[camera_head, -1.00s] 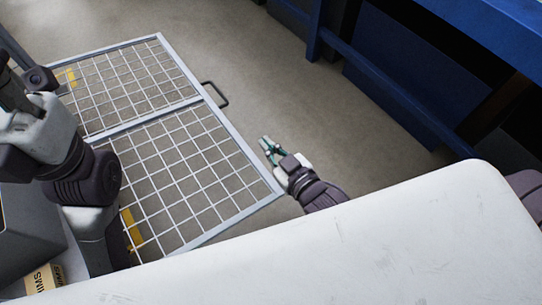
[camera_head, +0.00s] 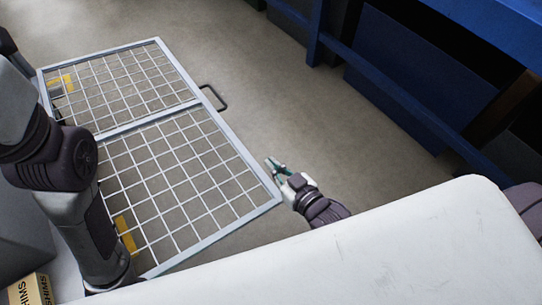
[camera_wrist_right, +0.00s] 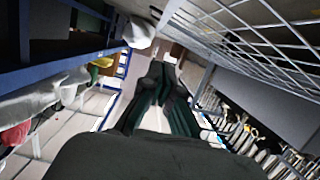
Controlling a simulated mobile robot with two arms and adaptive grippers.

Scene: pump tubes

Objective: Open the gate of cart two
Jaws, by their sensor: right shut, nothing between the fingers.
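The wire mesh gate (camera_head: 227,137) has a grey metal frame and a crossbar. It spans the left half of the head view. Its dark handle (camera_head: 222,104) sticks out from the right edge of the frame. My right gripper (camera_head: 273,163) is just outside the gate's right edge, nearer to me than the handle and apart from it. Its fingers are shut and empty. In the wrist view the right gripper (camera_wrist_right: 163,78) points ahead, with wire mesh (camera_wrist_right: 255,35) at upper right. My left arm is at the left; its gripper is out of view.
A blue rack (camera_head: 385,80) stands at upper right with dark panels. Bare floor (camera_head: 270,85) lies between it and the gate. A small tan box (camera_head: 33,290) with printed letters sits at lower left.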

